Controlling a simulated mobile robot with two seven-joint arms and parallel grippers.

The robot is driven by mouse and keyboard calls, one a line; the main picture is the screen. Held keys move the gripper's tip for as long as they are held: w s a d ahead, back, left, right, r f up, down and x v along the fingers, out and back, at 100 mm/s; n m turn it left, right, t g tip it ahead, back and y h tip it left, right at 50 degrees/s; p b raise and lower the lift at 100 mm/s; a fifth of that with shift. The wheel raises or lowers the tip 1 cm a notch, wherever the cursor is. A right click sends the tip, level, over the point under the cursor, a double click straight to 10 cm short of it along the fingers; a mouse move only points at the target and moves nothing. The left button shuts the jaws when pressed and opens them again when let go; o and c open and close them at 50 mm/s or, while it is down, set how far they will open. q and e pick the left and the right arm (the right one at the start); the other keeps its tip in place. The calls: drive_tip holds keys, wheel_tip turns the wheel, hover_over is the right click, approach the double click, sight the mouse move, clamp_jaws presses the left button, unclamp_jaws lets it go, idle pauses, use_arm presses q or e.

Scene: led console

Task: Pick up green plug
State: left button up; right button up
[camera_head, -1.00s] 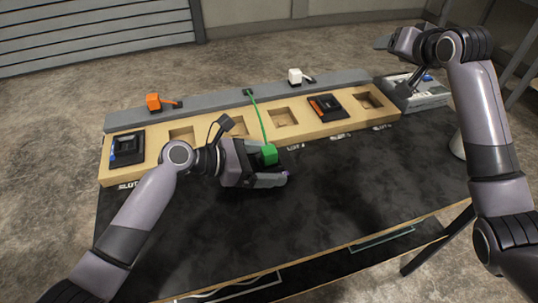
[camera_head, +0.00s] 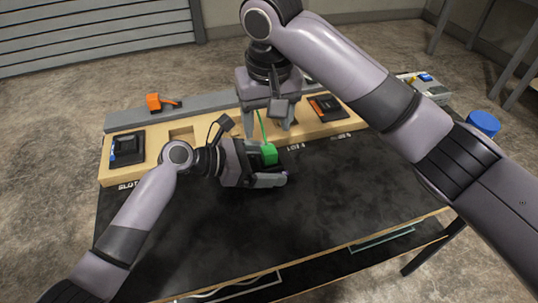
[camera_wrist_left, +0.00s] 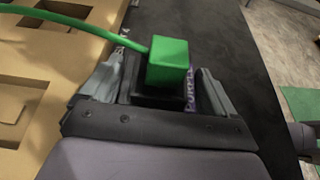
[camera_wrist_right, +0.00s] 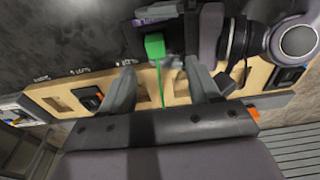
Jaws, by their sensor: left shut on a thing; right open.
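The green plug (camera_head: 269,153) is a small cube with a green cable. It sits on top of a dark module (camera_wrist_left: 146,92) with purple lettering on its side. My left gripper (camera_head: 281,169) is shut on that module, over the black table in front of the slot board. In the left wrist view the plug (camera_wrist_left: 167,62) stands up between the fingers. My right gripper (camera_head: 266,128) is open and empty, above the board and just behind the plug. In the right wrist view the plug (camera_wrist_right: 155,46) is ahead of the open fingers, with its cable running back between them.
The wooden slot board (camera_head: 180,133) holds a black module (camera_head: 127,147) at the left and another (camera_head: 326,107) with orange at the right. An orange plug (camera_head: 153,101) sits on the grey ledge behind. A blue round object (camera_head: 482,122) is at the right. The table front is clear.

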sight(269, 150)
drive_tip(key=f, duration=0.3)
drive_tip(key=shift+w+f, duration=0.25)
drive_tip(key=shift+w+d+f, duration=0.1)
drive_tip(key=shift+w+f, duration=0.1)
drive_tip(key=shift+f, duration=0.7)
drive_tip(key=shift+w+d+f, duration=0.1)
drive_tip(key=shift+w+f, duration=0.05)
drive_tip(key=shift+f, duration=0.75)
drive_tip(key=shift+w+f, duration=0.2)
drive_tip(key=shift+f, duration=0.7)
drive_tip(key=c, duration=1.1)
